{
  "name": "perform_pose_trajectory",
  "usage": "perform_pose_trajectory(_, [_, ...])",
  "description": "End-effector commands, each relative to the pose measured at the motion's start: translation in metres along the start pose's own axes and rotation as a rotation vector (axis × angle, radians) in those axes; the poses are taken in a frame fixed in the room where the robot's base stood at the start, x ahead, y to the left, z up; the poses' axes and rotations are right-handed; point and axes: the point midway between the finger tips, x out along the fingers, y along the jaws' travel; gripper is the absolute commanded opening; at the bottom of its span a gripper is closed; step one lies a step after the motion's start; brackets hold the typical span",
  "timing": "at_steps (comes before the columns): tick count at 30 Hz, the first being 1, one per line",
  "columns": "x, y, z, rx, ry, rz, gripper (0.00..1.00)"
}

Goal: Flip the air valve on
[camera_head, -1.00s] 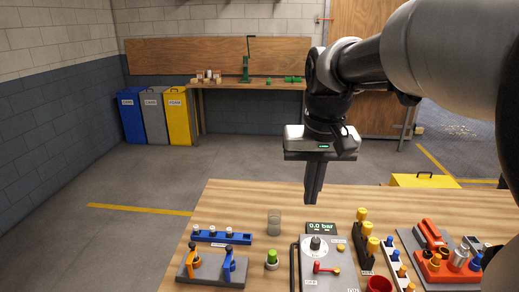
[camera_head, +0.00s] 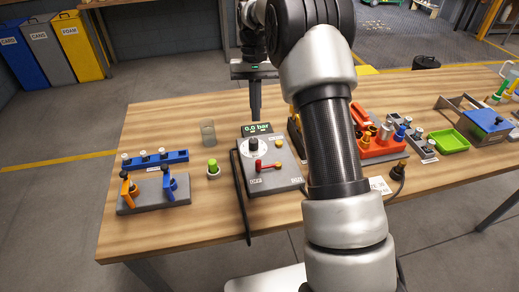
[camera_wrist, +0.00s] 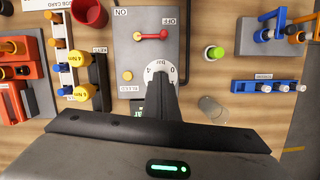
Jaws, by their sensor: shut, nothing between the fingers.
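The air valve's red lever (camera_head: 266,166) is on a grey panel (camera_head: 285,180) on the wooden table; it also shows in the wrist view (camera_wrist: 151,36). The panel also has a round white dial (camera_head: 253,145), a small yellow knob (camera_head: 278,143) by a BLEED label, and a display (camera_head: 257,128) reading 0.0 bar. My gripper (camera_head: 255,117) is shut and empty, pointing down near the display end. In the wrist view its fingers (camera_wrist: 161,82) overlap the dial; the lever lies beyond, untouched.
A green-topped button (camera_head: 213,168) and a clear cup (camera_head: 208,133) stand left of the panel. A blue rack (camera_head: 155,160) and a clamp fixture (camera_head: 150,194) are further left. A dark hose (camera_head: 241,200) runs along the panel's left side. A red cup (camera_wrist: 89,12) shows in the wrist view.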

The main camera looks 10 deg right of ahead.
Motion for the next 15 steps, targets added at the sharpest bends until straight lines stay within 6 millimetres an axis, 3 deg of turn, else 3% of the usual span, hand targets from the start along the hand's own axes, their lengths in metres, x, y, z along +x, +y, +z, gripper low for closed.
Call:
perform_pose_trajectory(8, [0.004, 0.0, 0.001, 0.0, -0.001, 0.0, 0.0])
perform_pose_trajectory(15, [0.04, 0.0, 0.001, 0.0, -0.004, 0.001, 0.0])
